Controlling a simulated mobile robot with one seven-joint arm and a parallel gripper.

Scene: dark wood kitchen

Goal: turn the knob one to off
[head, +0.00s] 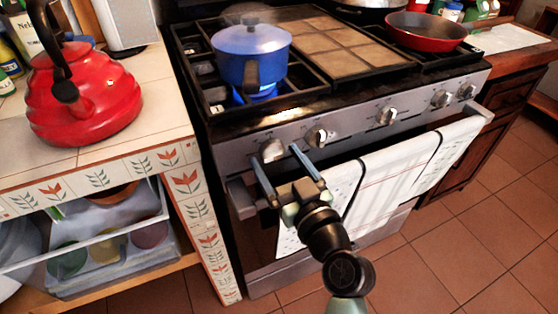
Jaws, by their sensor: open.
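The stove's front panel (354,126) carries a row of several silver knobs. The leftmost knob (271,149) appears between the fingertips of my gripper (273,153). The gripper's two bluish fingers are spread apart and hold nothing. I cannot tell whether they touch the knob. A second knob (318,135) is just right of the right finger. A blue pot (251,52) with a lid stands on the front left burner, and a blue flame (258,95) burns under it. The knob's markings are too small to read.
The oven handle with white towels (386,182) hangs below the knobs, close to my gripper. A tiled counter with a red kettle (80,95) stands to the left. A red pan (426,31) is at the back right. The tiled floor at right is clear.

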